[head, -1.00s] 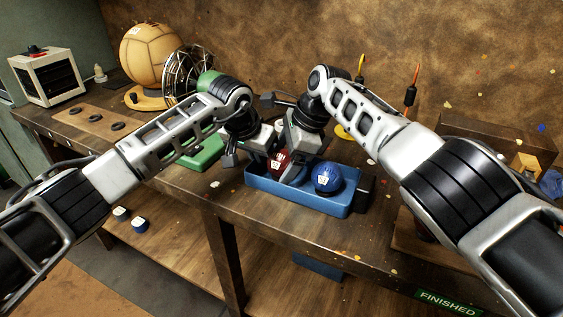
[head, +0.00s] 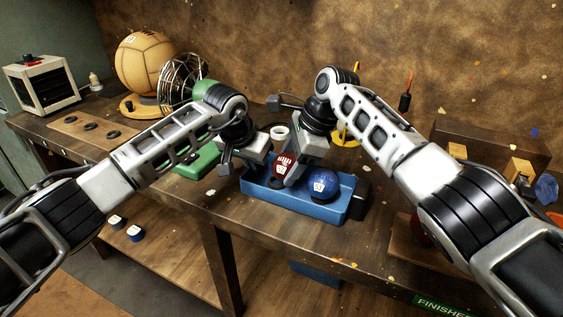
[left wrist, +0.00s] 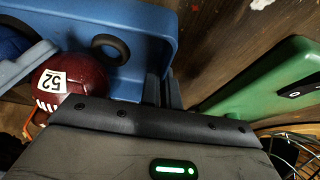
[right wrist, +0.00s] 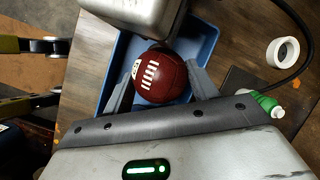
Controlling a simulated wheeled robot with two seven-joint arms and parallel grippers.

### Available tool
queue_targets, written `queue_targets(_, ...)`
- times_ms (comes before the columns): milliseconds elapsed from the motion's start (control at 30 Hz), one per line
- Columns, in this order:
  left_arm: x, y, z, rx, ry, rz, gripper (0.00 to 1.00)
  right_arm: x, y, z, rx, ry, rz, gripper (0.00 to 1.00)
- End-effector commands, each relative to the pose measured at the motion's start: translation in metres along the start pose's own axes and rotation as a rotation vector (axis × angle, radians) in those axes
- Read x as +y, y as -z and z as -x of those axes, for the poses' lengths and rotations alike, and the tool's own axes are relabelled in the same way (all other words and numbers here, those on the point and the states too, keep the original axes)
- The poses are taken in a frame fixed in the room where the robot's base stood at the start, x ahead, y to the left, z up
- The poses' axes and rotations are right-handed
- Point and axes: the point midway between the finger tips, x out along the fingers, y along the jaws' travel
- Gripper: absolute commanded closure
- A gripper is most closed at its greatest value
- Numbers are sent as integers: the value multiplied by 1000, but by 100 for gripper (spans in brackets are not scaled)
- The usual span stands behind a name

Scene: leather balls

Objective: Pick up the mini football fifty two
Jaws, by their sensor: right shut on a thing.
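The mini football fifty two (head: 283,162) is dark red with white laces and a white "52" label, which shows in the left wrist view (left wrist: 78,82). My right gripper (head: 297,172) is shut on it; in the right wrist view the ball (right wrist: 163,80) sits between the two fingers. It is held a little above the blue tray (head: 290,201), clear of a dark ring (left wrist: 110,48) in the tray. My left gripper (left wrist: 163,90) is empty beside the tray's left end, its fingers close together.
A blue ball (head: 322,186) with a white label sits in the tray's right part. A green case (head: 197,161) lies left of the tray. A white ring (head: 279,132) stands behind it. A large tan ball (head: 146,62) and a wire cage (head: 183,82) stand at the back left.

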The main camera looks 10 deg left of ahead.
Motion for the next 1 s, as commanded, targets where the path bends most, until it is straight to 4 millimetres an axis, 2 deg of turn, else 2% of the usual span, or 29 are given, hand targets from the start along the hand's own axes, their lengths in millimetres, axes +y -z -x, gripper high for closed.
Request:
queue_targets(100, 0, 0, 0, 1, 0, 1, 100, 8, 18, 8, -2, 1, -2, 67)
queue_targets(400, 0, 0, 0, 1, 0, 0, 100, -7, -15, 81, -1, 4, 1, 67)
queue_targets(600, 0, 0, 0, 1, 0, 0, 100, -14, -29, 116, -1, 2, 0, 67)
queue_targets(800, 0, 0, 0, 1, -1, 0, 100, -16, -36, 132, -2, -1, 1, 67)
queue_targets(1000, 0, 0, 0, 1, -1, 0, 100, -16, -37, 134, -1, -1, 1, 67)
